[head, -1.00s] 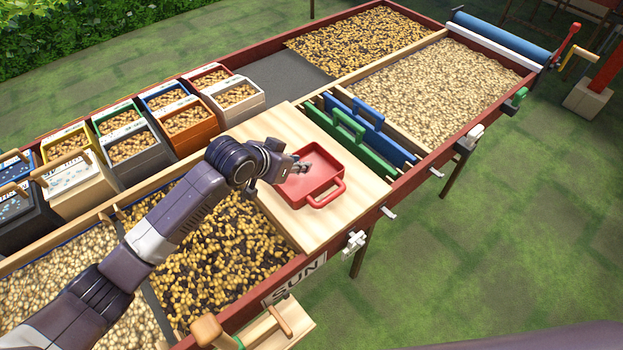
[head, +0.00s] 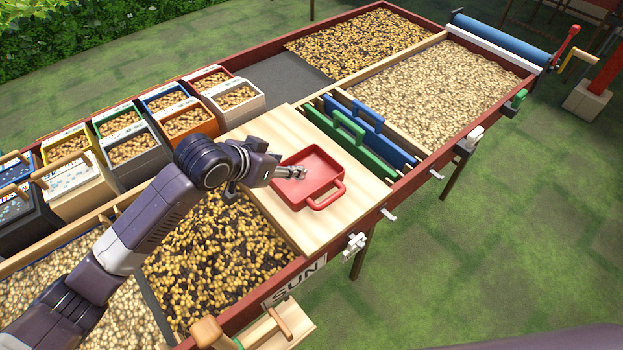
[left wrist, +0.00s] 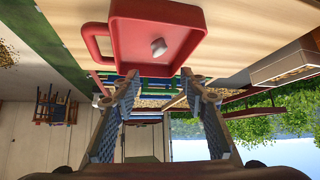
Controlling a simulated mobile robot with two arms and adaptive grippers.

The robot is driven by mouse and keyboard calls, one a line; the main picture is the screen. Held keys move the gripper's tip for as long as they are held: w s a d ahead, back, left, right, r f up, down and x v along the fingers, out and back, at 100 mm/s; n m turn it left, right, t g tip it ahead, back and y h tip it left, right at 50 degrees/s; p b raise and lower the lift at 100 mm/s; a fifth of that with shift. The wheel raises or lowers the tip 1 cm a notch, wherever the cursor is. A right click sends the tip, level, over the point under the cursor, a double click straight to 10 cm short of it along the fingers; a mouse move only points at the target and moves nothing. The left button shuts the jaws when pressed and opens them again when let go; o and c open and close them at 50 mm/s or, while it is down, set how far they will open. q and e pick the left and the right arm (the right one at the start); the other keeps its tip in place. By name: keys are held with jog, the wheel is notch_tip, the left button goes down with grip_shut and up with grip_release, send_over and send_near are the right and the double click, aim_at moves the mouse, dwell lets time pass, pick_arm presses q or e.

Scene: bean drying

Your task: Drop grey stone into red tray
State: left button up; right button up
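The red tray (head: 316,180) lies on the light wooden board, its handle toward the front right; it also shows at the top of the left wrist view (left wrist: 185,60). In the left wrist view, a small grey stone (left wrist: 158,48) rests on the tray floor, apart from my fingers. My left gripper (head: 298,172) is over the tray's left part in the head view and hides some of its floor. In the left wrist view its two fingers (left wrist: 160,80) are spread with nothing between them. I cannot clearly pick out the stone in the head view. My right gripper is not in view.
The wooden board (head: 280,130) spans the bean bed. Green (head: 345,142) and blue (head: 385,130) handled panels stand just right of the tray. Bins of beans (head: 185,118) line the back left. Beans cover the bed (head: 215,255) under my left arm.

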pick_arm(q)
jog(key=shift+v, duration=2.65)
